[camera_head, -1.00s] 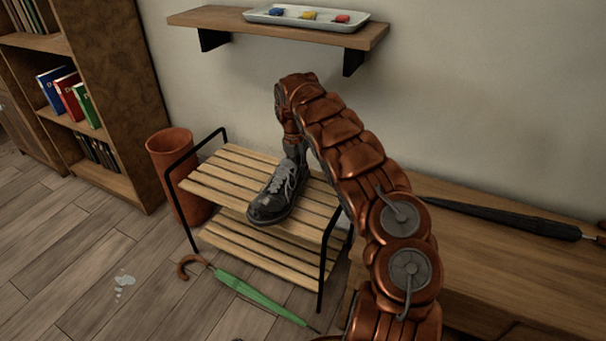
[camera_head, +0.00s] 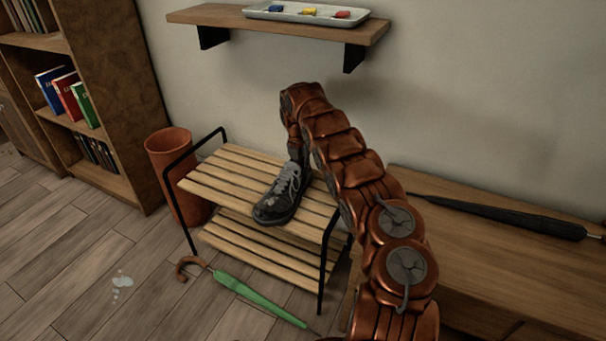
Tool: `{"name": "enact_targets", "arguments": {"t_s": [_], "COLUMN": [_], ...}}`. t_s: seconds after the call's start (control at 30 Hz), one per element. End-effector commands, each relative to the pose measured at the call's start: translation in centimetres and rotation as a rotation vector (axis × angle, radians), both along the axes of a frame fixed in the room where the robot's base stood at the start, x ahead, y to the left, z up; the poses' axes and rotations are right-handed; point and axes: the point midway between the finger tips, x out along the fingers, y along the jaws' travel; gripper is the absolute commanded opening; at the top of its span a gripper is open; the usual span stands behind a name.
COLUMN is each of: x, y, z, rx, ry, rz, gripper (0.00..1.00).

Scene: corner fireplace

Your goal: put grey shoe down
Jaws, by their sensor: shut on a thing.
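The grey shoe (camera_head: 280,200) is dark grey with pale laces. It is at the upper slatted shelf of the shoe rack (camera_head: 215,178), its toe toward the front edge and its heel toward the wall. I cannot tell whether its sole touches the slats. My gripper (camera_head: 297,158) comes down from above at the heel end of the shoe and is shut on it. My arm hides part of the gripper and the rack's right rear.
A terracotta bin (camera_head: 165,150) stands left of the rack. A green umbrella (camera_head: 250,295) lies on the floor in front. A wall shelf (camera_head: 225,19) with a tray (camera_head: 270,15) hangs above. A wooden bench (camera_head: 520,270) with a black umbrella (camera_head: 500,213) is at right.

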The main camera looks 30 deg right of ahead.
Motion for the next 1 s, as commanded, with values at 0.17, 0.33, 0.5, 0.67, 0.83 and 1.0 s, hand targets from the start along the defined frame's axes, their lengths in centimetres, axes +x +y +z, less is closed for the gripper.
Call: {"name": "enact_targets", "arguments": {"t_s": [0.17, 0.33, 0.5, 0.67, 0.83, 1.0], "x": [0.0, 0.0, 0.0, 0.0, 0.0, 0.2], "y": [0.0, 0.0, 0.0, 0.0, 0.1, 0.2], "z": [0.1, 0.0, 0.0, 0.0, 0.4, 2.0], "rx": [-0.001, 0.0, 0.0, 0.0, 0.0, -0.001], "ry": [-0.001, 0.0, 0.001, 0.001, 0.0, 0.0], "rz": [0.0, 0.001, 0.001, 0.001, 0.001, 0.002], "gripper": [0.0, 0.23, 0.34, 0.34, 0.34, 0.34]}}
